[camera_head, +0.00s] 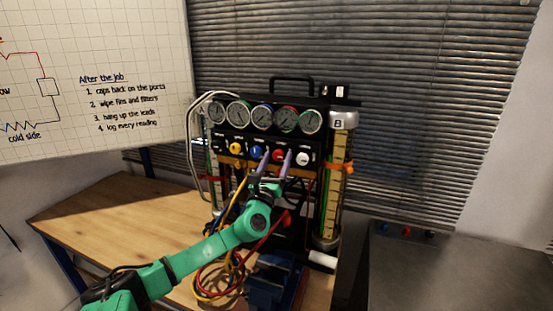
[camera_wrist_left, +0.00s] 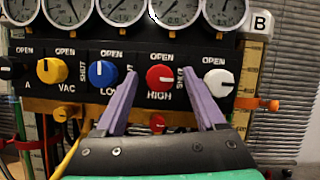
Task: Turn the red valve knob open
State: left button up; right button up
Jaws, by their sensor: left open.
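The red valve knob (camera_head: 278,154) is on the front panel of the gauge rig, above the label HIGH. In the left wrist view the red knob (camera_wrist_left: 160,78) is in the middle, with a white mark lying roughly sideways on its face. My left gripper (camera_head: 277,157) is open, with its two purple fingers pointing at the panel. In the left wrist view the fingers of the gripper (camera_wrist_left: 161,84) stand on either side of the red knob, with visible gaps. I cannot tell how deep the fingertips reach. My right gripper is not in view.
A blue knob (camera_wrist_left: 102,74) sits close left of the fingers and a white knob (camera_wrist_left: 218,82) close right. A yellow knob (camera_wrist_left: 51,71) is farther left. Several gauges (camera_head: 262,117) line the top. Hoses (camera_head: 237,262) hang over the wooden bench (camera_head: 110,215) below.

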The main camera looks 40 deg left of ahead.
pick_arm(q)
grip_shut()
